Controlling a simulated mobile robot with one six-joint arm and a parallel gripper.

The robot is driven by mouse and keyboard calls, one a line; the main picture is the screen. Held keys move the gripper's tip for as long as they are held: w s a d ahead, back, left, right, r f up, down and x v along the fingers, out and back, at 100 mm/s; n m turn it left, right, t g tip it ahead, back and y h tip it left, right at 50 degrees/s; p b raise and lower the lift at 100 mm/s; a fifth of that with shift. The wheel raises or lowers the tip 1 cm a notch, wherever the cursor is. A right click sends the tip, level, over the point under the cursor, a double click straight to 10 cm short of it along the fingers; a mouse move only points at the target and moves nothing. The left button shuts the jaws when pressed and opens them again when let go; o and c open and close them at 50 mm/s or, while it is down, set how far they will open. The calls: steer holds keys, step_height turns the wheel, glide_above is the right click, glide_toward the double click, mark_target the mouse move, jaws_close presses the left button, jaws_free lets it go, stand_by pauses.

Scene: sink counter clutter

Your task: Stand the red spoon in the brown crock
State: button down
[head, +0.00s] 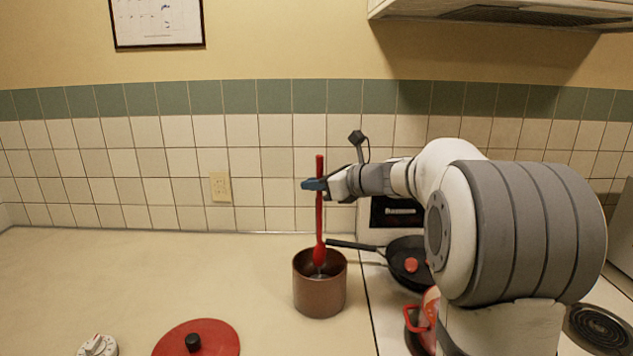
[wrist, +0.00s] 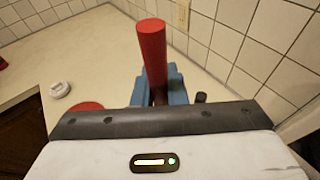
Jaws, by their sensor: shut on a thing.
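The red spoon (head: 319,222) hangs upright, handle up and bowl down, in my gripper (head: 314,185). My gripper is shut on the upper part of the handle. The spoon's bowl is at the mouth of the brown crock (head: 319,296), overlapping its opening in the head view; I cannot tell whether it touches the inside. The crock stands upright on the counter. In the wrist view the red handle of the spoon (wrist: 152,50) rises between the blue fingers of my gripper (wrist: 160,88). The crock is hidden in the wrist view.
A black pan (head: 405,262) sits on the stove right of the crock, its handle reaching toward the crock's rim. A red pot (head: 428,318) is nearer. A red lid (head: 197,340) and a white timer (head: 98,345) lie front left. The counter left of the crock is clear.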

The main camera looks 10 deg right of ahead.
step_height(320, 180, down, 6)
steer(key=b, duration=0.3)
steer(key=shift+r+b, duration=0.1)
steer(key=shift+b, duration=0.3)
steer(key=c, duration=1.4)
jaws_free()
steer(key=v, duration=0.8)
